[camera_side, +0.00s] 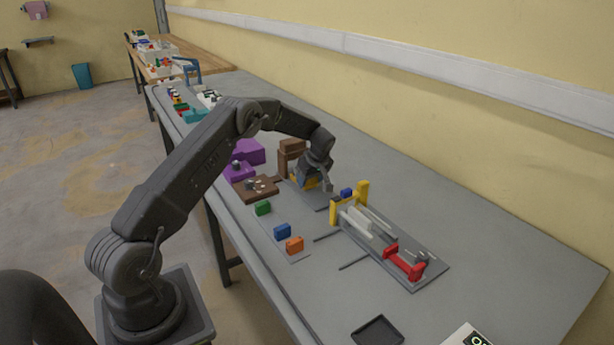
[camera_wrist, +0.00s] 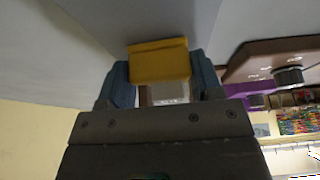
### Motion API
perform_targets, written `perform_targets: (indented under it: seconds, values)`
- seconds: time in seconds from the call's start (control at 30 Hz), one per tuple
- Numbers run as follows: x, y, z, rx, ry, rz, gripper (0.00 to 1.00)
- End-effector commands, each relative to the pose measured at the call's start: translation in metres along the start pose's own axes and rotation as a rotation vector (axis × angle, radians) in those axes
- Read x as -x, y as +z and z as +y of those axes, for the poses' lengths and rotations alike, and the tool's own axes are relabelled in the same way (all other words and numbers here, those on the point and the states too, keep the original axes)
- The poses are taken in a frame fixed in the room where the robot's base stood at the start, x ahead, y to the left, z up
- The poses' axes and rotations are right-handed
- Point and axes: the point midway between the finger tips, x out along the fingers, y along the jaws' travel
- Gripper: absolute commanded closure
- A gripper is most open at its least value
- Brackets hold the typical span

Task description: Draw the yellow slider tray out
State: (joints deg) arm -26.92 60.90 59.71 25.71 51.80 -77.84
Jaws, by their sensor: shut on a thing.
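The yellow slider tray (camera_wrist: 158,62) sits between the two blue-grey fingers of my gripper (camera_wrist: 165,88) in the wrist view. My gripper is shut on it. In the side view a small yellow part of the tray (camera_side: 309,183) shows beside and under my gripper (camera_side: 322,187), in front of a brown block housing (camera_side: 290,147). My gripper hides much of the tray there, so I cannot tell how far it is out of the housing.
A frame with yellow posts (camera_side: 361,192), pale rods and a red bracket (camera_side: 404,262) stands to the right. Purple blocks (camera_side: 248,151) and a brown plate (camera_side: 255,189) are to the left. Green, blue and orange blocks (camera_side: 294,244) lie in front.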

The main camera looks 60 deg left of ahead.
Motion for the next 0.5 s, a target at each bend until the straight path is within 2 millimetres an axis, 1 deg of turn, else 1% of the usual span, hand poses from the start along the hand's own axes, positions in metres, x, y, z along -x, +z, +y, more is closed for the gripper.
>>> perform_targets:
  seconds: [0.13,0.17,0.4,0.5]
  values:
    - [-0.0002,-0.0013,0.0,0.0,0.002,0.001,0.83]
    - [-0.0003,-0.0014,0.0,0.0,0.002,0.001,0.38]
    - [-0.0004,-0.0014,0.0,0.0,0.001,0.001,0.15]
    - [-0.0004,-0.0013,0.0,0.0,0.001,0.001,0.15]
